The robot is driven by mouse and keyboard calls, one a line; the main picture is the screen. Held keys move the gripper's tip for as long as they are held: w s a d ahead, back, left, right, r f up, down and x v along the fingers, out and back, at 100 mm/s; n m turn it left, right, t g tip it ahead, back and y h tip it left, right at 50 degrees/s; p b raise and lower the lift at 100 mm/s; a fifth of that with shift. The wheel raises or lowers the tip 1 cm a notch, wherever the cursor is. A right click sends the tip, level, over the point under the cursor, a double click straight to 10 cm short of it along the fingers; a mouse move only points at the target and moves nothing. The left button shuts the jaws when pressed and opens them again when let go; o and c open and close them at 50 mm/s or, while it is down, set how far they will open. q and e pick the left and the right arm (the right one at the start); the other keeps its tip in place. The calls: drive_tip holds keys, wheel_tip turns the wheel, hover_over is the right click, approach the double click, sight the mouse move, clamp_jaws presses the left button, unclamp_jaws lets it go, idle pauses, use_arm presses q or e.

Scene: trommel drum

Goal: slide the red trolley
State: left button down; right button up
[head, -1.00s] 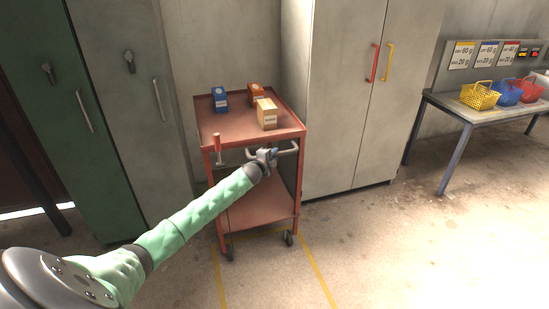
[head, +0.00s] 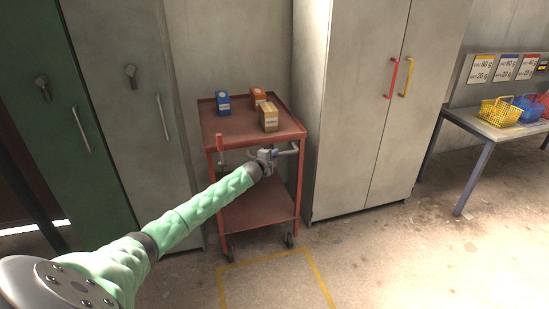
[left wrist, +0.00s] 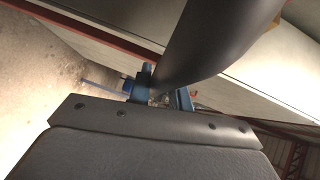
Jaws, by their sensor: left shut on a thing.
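The red trolley (head: 232,129) stands upright against the back wall in the head view, between the grey locker and the tall grey cabinet. It has a top tray, a lower shelf (head: 258,211) and dark castors. A pale handle bar (head: 287,152) runs along its front, below the top tray. My left gripper (head: 270,156) is shut on this handle and covers part of it. In the left wrist view the blue fingers (left wrist: 163,97) show, with a large dark curved shape close in front hiding much of the grip. My right gripper is not in view.
Blue (head: 222,103), orange (head: 257,96) and tan (head: 269,117) boxes stand on the trolley's top. A yellow floor outline (head: 318,277) lies in front of it, with clear floor around. A table (head: 490,125) with baskets stands at right.

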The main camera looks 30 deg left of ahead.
use_arm(q)
drive_tip(key=shift+a+r, duration=0.15)
drive_tip(key=shift+a, duration=0.1)
drive_tip(key=c, duration=1.5)
unclamp_jaws()
drive_tip(key=shift+c, duration=0.2)
drive_tip(key=shift+o, duration=1.2)
drive_tip(key=shift+w+f, duration=0.2)
drive_tip(key=shift+f, duration=0.05)
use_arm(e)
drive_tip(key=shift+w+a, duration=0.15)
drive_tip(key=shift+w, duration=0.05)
use_arm(q)
drive_tip(key=shift+s+r, duration=0.1)
drive_tip(key=shift+s, duration=0.1)
drive_tip(key=s+r+b, duration=0.1)
drive_tip(key=s, duration=0.6)
drive_tip(key=shift+s+d+b, duration=0.2)
drive_tip(key=shift+d+b, duration=0.1)
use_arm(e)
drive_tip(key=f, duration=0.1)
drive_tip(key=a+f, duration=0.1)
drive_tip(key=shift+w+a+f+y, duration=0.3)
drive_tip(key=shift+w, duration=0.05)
